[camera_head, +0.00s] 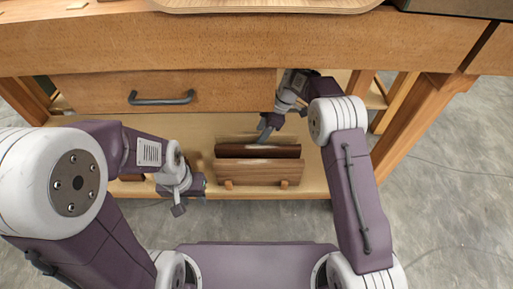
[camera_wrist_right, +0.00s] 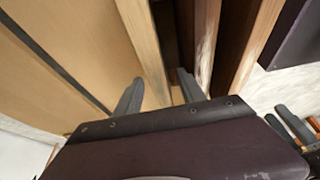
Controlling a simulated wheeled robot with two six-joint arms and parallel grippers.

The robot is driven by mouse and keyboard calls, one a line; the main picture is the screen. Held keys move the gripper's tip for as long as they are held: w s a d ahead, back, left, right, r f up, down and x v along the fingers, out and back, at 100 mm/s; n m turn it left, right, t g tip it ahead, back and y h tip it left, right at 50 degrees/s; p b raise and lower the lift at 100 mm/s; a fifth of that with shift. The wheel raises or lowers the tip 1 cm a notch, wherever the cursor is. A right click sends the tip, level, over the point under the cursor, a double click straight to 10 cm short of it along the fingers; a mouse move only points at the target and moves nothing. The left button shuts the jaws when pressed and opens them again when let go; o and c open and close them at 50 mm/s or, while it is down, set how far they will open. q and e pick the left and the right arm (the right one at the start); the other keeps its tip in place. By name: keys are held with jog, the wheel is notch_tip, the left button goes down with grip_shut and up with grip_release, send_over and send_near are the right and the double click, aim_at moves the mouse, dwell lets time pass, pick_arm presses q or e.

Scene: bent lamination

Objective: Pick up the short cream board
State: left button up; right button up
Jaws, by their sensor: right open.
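In the right wrist view, a pale cream board edge (camera_wrist_right: 143,45) runs between the fingertips of my open right gripper (camera_wrist_right: 160,82). I take it for the short cream board; its length and lower part are hidden. I cannot tell whether the fingers touch it. In the head view, my right gripper (camera_head: 265,134) reaches down at the back of a group of upright boards on the lower shelf, where the cream board is not clear. My left gripper (camera_head: 182,196) hangs left of those boards, apart from them; its jaw opening is too small to judge.
Dark brown boards (camera_head: 258,172) stand upright on the pale lower shelf (camera_head: 204,128), just in front of the right gripper. A drawer (camera_head: 90,92) with a dark handle (camera_head: 161,98) and the bench front (camera_head: 230,45) overhang the shelf. A bench leg (camera_head: 415,125) stands at right.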

aim_at(256, 139)
jog(key=b+x, duration=0.4)
jog(key=x, duration=0.1)
jog(key=shift+w, duration=0.15)
grip_shut()
dwell(1.1)
